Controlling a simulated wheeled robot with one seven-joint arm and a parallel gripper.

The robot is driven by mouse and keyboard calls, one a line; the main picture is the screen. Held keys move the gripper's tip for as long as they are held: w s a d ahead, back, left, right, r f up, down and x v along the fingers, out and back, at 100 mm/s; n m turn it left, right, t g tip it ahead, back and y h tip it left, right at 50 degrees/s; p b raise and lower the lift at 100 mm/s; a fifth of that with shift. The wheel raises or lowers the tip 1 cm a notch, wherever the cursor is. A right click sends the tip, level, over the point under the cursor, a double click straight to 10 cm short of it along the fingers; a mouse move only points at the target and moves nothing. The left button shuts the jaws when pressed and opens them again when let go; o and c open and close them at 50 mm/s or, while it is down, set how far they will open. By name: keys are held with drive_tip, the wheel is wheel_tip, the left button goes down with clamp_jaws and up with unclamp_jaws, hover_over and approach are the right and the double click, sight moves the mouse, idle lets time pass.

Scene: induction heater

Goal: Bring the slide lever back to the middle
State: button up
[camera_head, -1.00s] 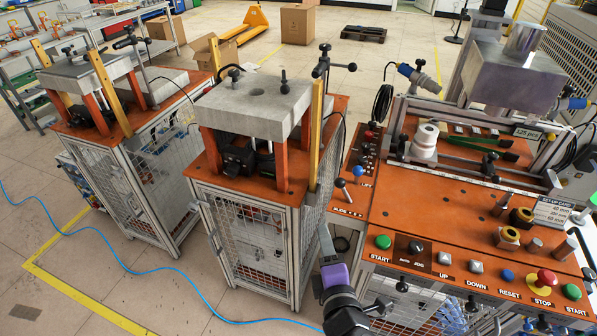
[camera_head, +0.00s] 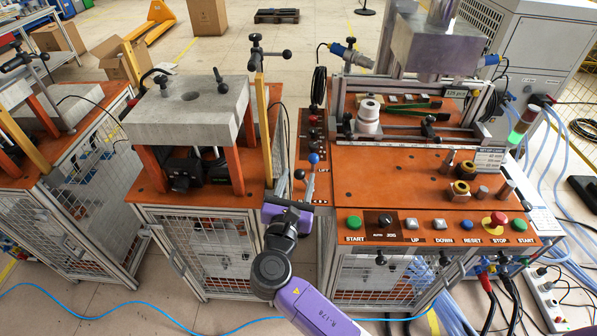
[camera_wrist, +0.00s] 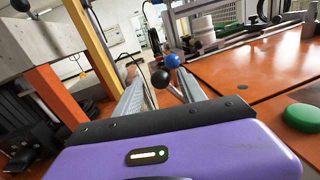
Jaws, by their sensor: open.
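The slide lever has a black ball knob (camera_head: 299,174) and stands at the left end of the orange control bench, beside a lever with a blue ball knob (camera_head: 313,158). My gripper (camera_head: 296,182) is open at these levers, over the gap between the bench and the press stand. In the wrist view the black knob (camera_wrist: 160,79) appears between the two grey fingers, with the blue knob (camera_wrist: 172,61) just beyond it near the right finger. I see no finger closed on either knob. The lever's shaft and slot are mostly hidden, so its exact tilt cannot be told.
A press stand with a yellow post (camera_head: 264,125) rises close on the left of my gripper. A green start button (camera_head: 353,222) and other buttons line the bench's front edge. The bare orange bench top (camera_head: 390,180) lies to the right.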

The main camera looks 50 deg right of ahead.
drive_tip(key=shift+x, duration=1.25)
clamp_jaws()
idle(0.5)
